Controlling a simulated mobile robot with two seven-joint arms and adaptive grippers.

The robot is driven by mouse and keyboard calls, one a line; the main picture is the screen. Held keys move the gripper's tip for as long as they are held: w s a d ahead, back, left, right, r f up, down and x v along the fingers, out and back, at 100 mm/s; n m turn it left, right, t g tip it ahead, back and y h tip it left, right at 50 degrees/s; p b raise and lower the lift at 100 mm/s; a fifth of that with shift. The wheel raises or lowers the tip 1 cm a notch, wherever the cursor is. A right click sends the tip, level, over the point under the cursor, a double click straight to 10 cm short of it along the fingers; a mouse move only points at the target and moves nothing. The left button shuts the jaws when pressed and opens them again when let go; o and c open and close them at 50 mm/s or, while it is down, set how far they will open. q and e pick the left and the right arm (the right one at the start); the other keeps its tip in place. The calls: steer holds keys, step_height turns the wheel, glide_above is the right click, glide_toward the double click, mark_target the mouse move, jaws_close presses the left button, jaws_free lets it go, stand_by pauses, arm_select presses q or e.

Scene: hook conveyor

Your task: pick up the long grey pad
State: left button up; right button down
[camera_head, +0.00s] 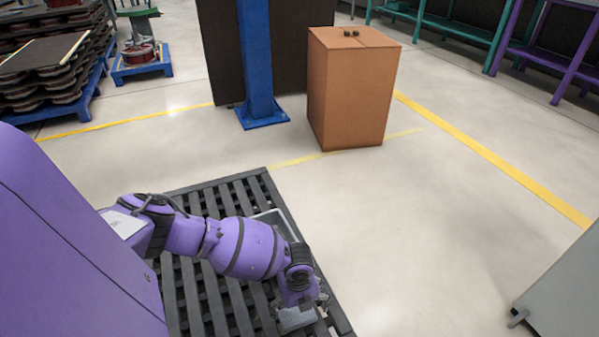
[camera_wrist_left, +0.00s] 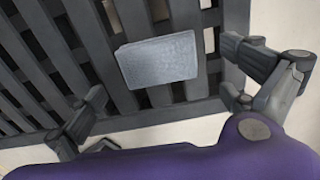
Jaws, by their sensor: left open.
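A grey rectangular pad (camera_wrist_left: 158,60) lies on the dark slatted pallet (camera_wrist_left: 105,65) in the left wrist view. A light grey piece that looks like this pad also shows in the head view (camera_head: 296,319), close under my gripper and partly covered by it. My left gripper (camera_wrist_left: 160,92) is open, with one finger on each side of the picture and the pad between and beyond them, apart from both. In the head view my left gripper (camera_head: 306,300) points down over the pallet's right edge. My right gripper is not in view.
A grey tray-like thing (camera_head: 270,217) lies on the pallet, partly hidden behind my left arm. A brown box (camera_head: 350,95) and a blue post (camera_head: 258,60) stand beyond. A grey panel (camera_head: 565,290) stands at the right. The floor between is clear.

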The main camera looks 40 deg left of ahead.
mark_target(298, 313)
arm_select(q)
step_height(298, 313, down, 4)
steer(key=shift+f+b, duration=0.1)
steer(key=shift+b, duration=1)
steer(key=shift+f, duration=0.35)
steer(key=shift+r, duration=0.1)
steer(key=shift+c, duration=0.4)
steer(key=c, duration=0.9)
steer(key=shift+c, duration=0.2)
steer(key=shift+r, duration=0.35)
step_height(298, 313, up, 2)
steer(key=shift+r+p, duration=0.15)
steer(key=shift+p, duration=0.5)
steer(key=s+d+r+p, duration=0.3)
steer(key=d+r+p, duration=0.3)
steer(key=d+r, duration=0.4)
steer(key=shift+s+d+p, duration=0.2)
steer(key=shift+d+p, duration=0.2)
steer(key=shift+d, duration=1.35)
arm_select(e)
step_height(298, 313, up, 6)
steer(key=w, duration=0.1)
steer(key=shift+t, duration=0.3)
